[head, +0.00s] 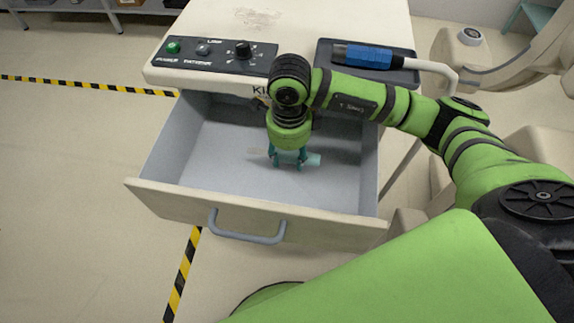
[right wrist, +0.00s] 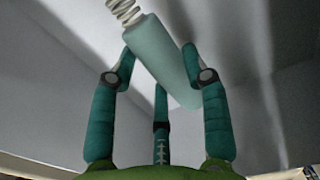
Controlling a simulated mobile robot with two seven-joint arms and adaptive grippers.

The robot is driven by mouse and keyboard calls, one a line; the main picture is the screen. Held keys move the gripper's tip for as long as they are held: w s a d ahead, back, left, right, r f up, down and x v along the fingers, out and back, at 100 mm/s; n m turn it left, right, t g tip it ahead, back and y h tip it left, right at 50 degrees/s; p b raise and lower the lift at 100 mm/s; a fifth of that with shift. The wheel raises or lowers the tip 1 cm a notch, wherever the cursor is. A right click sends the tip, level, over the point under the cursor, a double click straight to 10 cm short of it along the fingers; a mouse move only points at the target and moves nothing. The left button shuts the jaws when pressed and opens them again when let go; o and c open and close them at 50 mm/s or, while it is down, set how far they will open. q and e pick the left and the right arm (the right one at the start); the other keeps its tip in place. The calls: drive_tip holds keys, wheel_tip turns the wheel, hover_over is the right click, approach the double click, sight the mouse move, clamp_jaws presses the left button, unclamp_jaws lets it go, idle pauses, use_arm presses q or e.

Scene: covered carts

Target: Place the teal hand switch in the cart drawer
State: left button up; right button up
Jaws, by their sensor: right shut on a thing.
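The teal hand switch (head: 313,159) is in my right gripper (head: 289,160), inside the open cart drawer (head: 220,140) in the head view. In the right wrist view the switch (right wrist: 160,60) is a pale teal cylinder with a white coiled end at the top. The fingers of my right gripper (right wrist: 160,75) are shut on it, and it lies slanted between them. The drawer is pulled out, grey inside, with no other thing visible in it. I cannot tell whether the switch touches the drawer floor. My left gripper is not in view.
The cart top (head: 330,20) carries a control panel (head: 215,54) and a dark tray (head: 330,60) with a blue-handled tool (head: 362,57). The drawer front has a grey handle (head: 247,232). Striped tape (head: 183,270) marks the floor. A beige machine arm (head: 500,65) stands at right.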

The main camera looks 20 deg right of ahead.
sight(288, 163)
wheel_tip(288, 163, down, 4)
drive_tip(key=shift+r, duration=0.1)
wheel_tip(288, 163, down, 2)
drive_tip(key=shift+f+p, duration=0.2)
drive_tip(key=shift+p, duration=0.1)
drive_tip(key=shift+w+f, duration=0.1)
drive_tip(key=shift+f, duration=0.5)
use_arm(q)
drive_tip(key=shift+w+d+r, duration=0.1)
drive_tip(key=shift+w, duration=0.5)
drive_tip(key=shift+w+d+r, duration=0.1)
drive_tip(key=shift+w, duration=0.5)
use_arm(e)
drive_tip(key=o, duration=1.2)
drive_tip(key=shift+r, duration=0.2)
use_arm(q)
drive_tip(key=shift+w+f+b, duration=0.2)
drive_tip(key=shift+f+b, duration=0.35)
drive_tip(key=shift+b, duration=0.25)
use_arm(e)
wheel_tip(288, 163, up, 12)
